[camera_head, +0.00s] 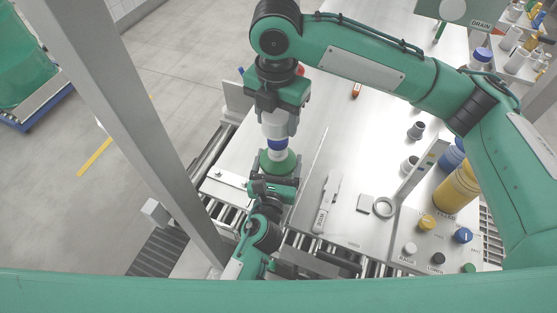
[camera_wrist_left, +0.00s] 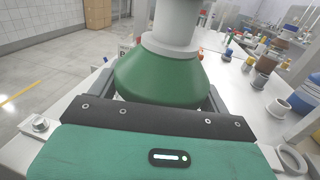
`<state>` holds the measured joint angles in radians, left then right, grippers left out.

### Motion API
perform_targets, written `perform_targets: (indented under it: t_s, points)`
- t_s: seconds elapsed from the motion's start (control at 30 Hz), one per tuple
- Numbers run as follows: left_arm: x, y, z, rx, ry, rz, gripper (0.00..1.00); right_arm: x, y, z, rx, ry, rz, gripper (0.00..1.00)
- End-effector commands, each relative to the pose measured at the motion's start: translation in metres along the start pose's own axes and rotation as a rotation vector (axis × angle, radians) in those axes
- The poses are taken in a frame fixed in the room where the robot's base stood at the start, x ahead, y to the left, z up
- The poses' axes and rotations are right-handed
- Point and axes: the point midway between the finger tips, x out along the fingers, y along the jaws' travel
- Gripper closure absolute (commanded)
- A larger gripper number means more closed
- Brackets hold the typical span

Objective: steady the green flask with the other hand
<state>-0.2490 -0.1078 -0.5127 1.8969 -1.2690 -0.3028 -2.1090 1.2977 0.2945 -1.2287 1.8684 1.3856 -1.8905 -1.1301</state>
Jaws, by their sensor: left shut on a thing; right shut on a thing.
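The green flask (camera_head: 279,162) stands at the near left edge of the steel table, its sloped green body narrowing upward. In the left wrist view the flask (camera_wrist_left: 165,78) is upright with a pale grey neck. My left gripper (camera_head: 277,172) is shut on the flask, a finger on each side of its body.
Right of the flask, a grey tool (camera_head: 327,201) and a metal ring (camera_head: 383,207) lie on the table (camera_head: 335,150). A yellow bottle (camera_head: 455,189) and several coloured knobs are further right. A roller conveyor (camera_head: 221,212) runs along the near edge. A grey post stands left.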

Motion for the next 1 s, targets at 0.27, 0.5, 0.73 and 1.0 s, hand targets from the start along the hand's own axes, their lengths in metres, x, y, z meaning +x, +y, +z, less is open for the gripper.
perform_targets:
  t_s: [0.27, 0.5, 0.73, 1.0]
  points:
    - [-0.001, 0.0, -0.007, 0.002, 0.012, 0.001, 0.53, -0.009, -0.006, -0.019, -0.002, -0.001, 0.001, 0.77]
    - [-0.001, 0.0, -0.007, 0.002, 0.012, 0.001, 0.53, -0.018, -0.012, -0.036, -0.003, 0.0, 0.001, 0.77]
    - [-0.001, 0.0, -0.007, 0.002, 0.012, 0.001, 0.53, -0.027, -0.017, -0.052, -0.002, 0.0, 0.002, 0.77]
    - [-0.001, 0.0, -0.007, 0.002, 0.012, 0.001, 0.53, -0.034, -0.022, -0.066, -0.001, -0.001, 0.001, 0.77]
